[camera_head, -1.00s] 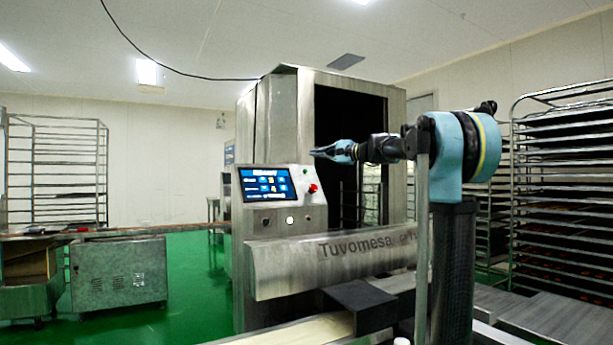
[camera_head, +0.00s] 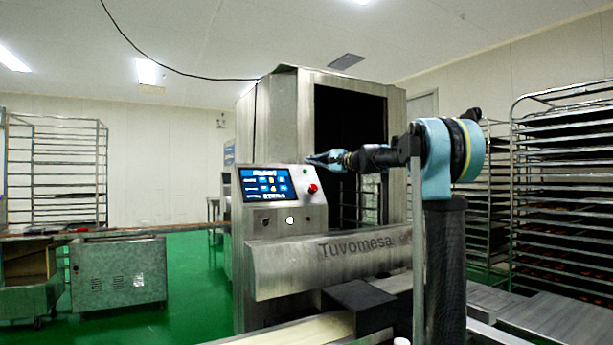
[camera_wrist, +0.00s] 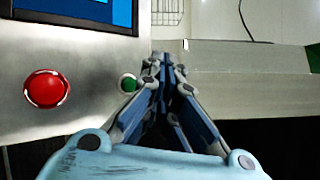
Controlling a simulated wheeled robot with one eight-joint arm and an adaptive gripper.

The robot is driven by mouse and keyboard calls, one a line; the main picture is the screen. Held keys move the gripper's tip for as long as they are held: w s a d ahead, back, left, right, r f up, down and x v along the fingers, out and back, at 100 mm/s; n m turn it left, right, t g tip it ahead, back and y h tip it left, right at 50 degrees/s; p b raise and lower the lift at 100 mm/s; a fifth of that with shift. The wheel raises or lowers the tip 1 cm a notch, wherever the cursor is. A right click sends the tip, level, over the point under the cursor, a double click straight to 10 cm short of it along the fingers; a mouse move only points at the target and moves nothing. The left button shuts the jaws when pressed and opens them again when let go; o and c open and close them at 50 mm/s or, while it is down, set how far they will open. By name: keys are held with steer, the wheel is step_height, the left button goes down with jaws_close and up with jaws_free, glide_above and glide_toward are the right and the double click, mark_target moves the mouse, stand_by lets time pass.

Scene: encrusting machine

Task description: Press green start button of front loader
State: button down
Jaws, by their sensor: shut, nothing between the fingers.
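The green start button (camera_wrist: 128,84) sits on the steel control panel (camera_wrist: 90,75), partly covered by my gripper's left side in the wrist view. It is a small green spot (camera_head: 306,171) on the panel in the head view. My gripper (camera_wrist: 165,60) is shut and empty, its fingertips just to the right of the green button in the wrist view. In the head view my gripper (camera_head: 310,160) is level with the panel's upper right corner. I cannot tell whether it touches the panel.
A red button (camera_wrist: 46,89) is left of the green one in the wrist view. A lit screen (camera_head: 267,184) fills the panel's left part. The machine's dark opening (camera_head: 350,130) is behind my arm. Tray racks (camera_head: 565,190) stand at the right.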

mark_target(305, 171)
steer(key=shift+w+a+f, duration=0.4)
steer(key=shift+w+f, duration=0.1)
steer(key=shift+w, duration=0.1)
steer(key=shift+w+a+f, duration=0.4)
steer(key=shift+w+f, duration=0.05)
steer(key=shift+w, duration=0.1)
steer(key=shift+w+a+f, duration=0.35)
steer(key=shift+w+f, duration=0.05)
stand_by(1.8)
steer(key=shift+s+d+r, duration=0.4)
steer(key=shift+s+r, duration=0.05)
steer(key=shift+s, duration=0.05)
stand_by(0.3)
